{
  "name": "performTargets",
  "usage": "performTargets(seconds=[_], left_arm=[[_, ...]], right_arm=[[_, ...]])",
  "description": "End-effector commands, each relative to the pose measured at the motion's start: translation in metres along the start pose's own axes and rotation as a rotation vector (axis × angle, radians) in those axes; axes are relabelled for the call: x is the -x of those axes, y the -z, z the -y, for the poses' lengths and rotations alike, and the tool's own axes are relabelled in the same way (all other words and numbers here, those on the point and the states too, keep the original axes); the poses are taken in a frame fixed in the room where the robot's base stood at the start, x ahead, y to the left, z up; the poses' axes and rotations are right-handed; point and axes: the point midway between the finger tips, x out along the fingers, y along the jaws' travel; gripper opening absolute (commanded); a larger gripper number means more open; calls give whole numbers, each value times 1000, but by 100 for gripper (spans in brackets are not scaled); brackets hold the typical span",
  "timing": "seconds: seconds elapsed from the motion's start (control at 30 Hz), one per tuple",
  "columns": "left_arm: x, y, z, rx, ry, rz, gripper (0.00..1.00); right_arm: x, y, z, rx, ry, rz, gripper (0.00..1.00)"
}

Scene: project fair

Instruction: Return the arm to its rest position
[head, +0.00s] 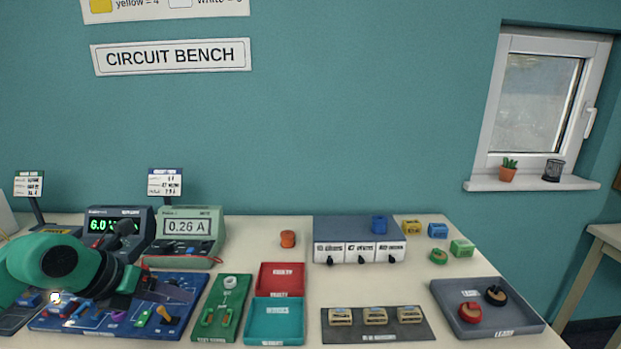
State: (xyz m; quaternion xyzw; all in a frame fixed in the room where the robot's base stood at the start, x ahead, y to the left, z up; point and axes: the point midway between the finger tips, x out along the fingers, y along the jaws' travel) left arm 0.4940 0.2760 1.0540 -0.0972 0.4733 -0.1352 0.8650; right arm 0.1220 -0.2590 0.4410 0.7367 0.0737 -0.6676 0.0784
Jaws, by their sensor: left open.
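My left arm, green and black, comes in from the left edge. My left gripper (157,292) is dark and its jaws are open, with nothing seen between them. It is over the blue circuit board (170,325), which carries a small lit bulb (56,297) and several coloured parts. The arm and gripper hide part of the board and the front of the meters. Whether the fingertips touch the board I cannot tell. My right gripper is not in view.
Behind stand a power supply (97,214) and a meter reading 0.26 A (187,227). To the right are a green board (218,316), a red tray (281,276), a teal tray (275,325), a grey drawer unit (335,228) and a grey tray (520,319). Bare tabletop lies between them.

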Motion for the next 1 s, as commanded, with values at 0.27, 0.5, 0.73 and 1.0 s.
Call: performTargets(seconds=[0.27, 0.5, 0.73, 1.0], left_arm=[[-18, -25, 136, 189, 583, 278, 71], [20, -72, 104, 1212, 1034, 738, 71], [-62, 53, -24, 2273, 587, 829, 71], [-106, 199, -28, 2757, -9, 641, 71]], right_arm=[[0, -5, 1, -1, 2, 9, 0], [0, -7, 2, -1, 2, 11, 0], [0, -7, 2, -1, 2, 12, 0], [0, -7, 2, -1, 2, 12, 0]])
